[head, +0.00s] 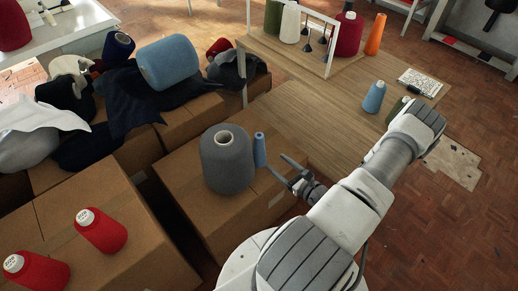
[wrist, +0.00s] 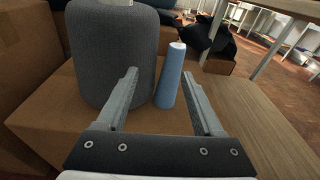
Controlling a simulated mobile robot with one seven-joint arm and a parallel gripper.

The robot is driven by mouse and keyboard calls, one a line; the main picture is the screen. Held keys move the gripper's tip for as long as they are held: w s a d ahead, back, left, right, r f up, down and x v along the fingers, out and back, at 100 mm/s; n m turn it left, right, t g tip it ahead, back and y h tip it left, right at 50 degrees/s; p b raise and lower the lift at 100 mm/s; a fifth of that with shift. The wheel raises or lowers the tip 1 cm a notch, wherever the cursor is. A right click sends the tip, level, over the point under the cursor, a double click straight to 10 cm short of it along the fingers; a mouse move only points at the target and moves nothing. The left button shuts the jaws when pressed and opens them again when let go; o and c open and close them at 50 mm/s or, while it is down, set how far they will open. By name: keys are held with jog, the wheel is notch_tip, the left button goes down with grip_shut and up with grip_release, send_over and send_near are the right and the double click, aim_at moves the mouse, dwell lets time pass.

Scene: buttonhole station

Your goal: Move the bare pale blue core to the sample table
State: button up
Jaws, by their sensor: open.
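The bare pale blue core (head: 260,150) is a slim, slightly tapered tube standing upright on a cardboard box, close to the right of a large grey yarn cone (head: 227,160). My gripper (head: 277,163) is open beside the core. In the wrist view the core (wrist: 169,78) shows between the two open fingers (wrist: 160,74), nearer the right one. I see no finger closed on it. A wooden table (head: 310,125), which may be the sample table, lies just right of the box; it also shows in the wrist view (wrist: 240,115).
A fuller light blue cone (head: 374,97) and a dark green cone (head: 398,108) stand on the table near a white speckled card (head: 419,82). A white frame (head: 333,45) stands farther back. The table's near left part is clear. Red cones (head: 101,231) are on boxes at left.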

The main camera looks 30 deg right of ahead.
notch_tip(320, 180, down, 2)
jog(key=s+d+f+m+h, duration=0.1)
jog(key=m+h, duration=0.1)
jog(key=b, duration=0.2)
send_near(262, 146)
jog(key=shift+m+h, duration=0.3)
jog(key=w, duration=0.3)
jog(key=w+f, duration=0.1)
jog(key=w, duration=0.2)
jog(key=shift+w+d+f, duration=0.15)
jog(key=shift+f, duration=0.05)
jog(key=shift+w+f+b, duration=0.15)
jog(key=shift+w+b, duration=0.7)
jog(key=shift+w, duration=2.05)
grip_shut()
